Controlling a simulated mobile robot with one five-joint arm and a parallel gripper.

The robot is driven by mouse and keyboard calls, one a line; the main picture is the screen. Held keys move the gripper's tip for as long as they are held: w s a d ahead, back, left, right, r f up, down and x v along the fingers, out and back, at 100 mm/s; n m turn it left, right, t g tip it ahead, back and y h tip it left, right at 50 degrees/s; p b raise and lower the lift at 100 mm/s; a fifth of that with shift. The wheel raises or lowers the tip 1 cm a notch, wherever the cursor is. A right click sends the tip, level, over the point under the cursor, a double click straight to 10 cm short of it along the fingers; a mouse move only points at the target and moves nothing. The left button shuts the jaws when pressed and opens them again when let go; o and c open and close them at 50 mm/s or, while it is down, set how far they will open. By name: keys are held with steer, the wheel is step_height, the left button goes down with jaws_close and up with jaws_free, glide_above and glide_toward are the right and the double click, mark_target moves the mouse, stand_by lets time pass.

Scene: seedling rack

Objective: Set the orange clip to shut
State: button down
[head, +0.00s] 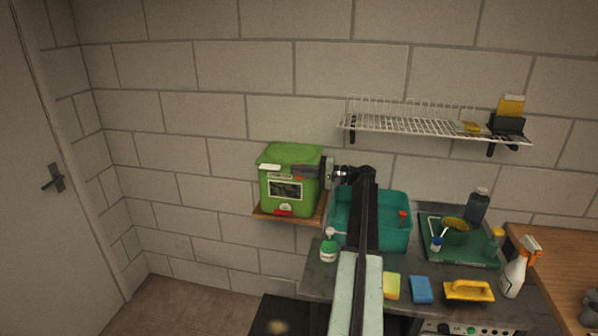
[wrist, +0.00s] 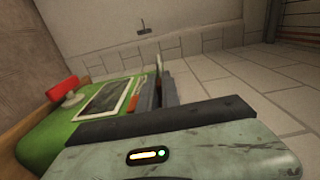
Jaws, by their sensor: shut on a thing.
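A green box (head: 287,196) with a green lid sits on a small wooden wall shelf. My gripper (head: 299,171) reaches in from the right at the upper front of the box, just below the lid. In the wrist view my gripper (wrist: 152,95) is shut at the box front. A small orange-red piece, which looks like the orange clip (wrist: 132,104), shows at its fingers, mostly hidden by them. The clip's exact position cannot be told. A white tab (head: 269,167) sticks out at the lid's left front.
A red part (head: 283,211) is low on the box front, also in the wrist view (wrist: 62,88). The wooden shelf (head: 262,215) ends close around the box. A teal basin (head: 396,238) stands right of it. A wire rack (head: 420,126) hangs above right.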

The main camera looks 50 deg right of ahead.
steer(key=shift+d, duration=0.1)
stand_by(0.4)
steer(key=c, duration=1.6)
jaws_free()
steer(key=shift+o, duration=0.2)
steer(key=v, duration=0.7)
steer(key=shift+s+d, duration=0.2)
steer(key=shift+s, duration=0.15)
